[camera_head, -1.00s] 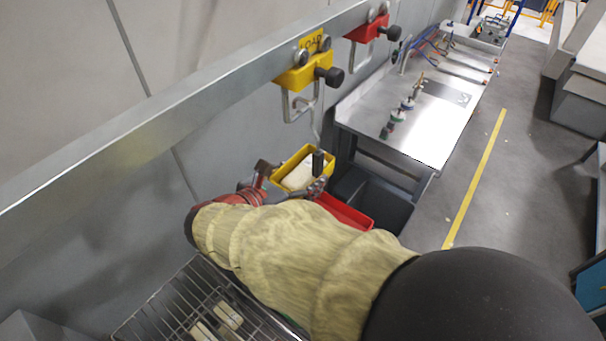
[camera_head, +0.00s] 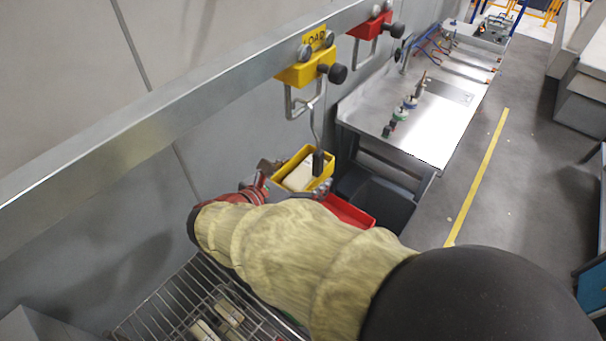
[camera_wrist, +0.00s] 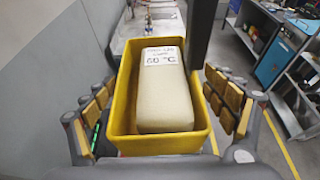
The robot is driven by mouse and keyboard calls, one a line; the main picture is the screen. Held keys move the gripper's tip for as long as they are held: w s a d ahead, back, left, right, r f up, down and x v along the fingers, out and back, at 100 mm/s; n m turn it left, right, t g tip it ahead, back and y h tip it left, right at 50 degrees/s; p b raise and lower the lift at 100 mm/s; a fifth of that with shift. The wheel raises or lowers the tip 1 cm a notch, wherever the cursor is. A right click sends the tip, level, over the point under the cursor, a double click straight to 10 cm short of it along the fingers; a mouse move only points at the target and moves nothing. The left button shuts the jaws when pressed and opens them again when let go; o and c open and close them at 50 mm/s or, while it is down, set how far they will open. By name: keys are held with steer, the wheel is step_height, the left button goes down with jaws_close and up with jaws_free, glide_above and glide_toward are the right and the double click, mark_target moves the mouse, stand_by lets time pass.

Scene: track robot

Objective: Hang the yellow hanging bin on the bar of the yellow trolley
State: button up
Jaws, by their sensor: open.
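The yellow hanging bin (camera_head: 326,178) holds a pale block (camera_head: 298,178) with a handwritten label. A thin rod with a dark grip (camera_head: 318,162) rises from the bin to the bar (camera_head: 289,103) of the yellow trolley (camera_head: 303,72). The rod's top meets the bar and looks hooked there, but the exact contact is too small to tell. In the wrist view, the bin (camera_wrist: 122,110) sits between the spread fingers of my gripper (camera_wrist: 155,100). The gripper is open, with narrow gaps on both sides of the bin.
The trolley runs on a sloping metal rail (camera_head: 150,120) along the grey wall. A red trolley (camera_head: 370,25) hangs farther along. A red bin (camera_head: 347,210) is just right of my gripper. A steel bench (camera_head: 430,110) stands beyond, and a wire rack (camera_head: 185,295) lies below my arm.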

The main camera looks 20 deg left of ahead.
steer(key=shift+s, duration=0.1)
steer(key=v, duration=1.2)
steer(key=shift+f, duration=0.1)
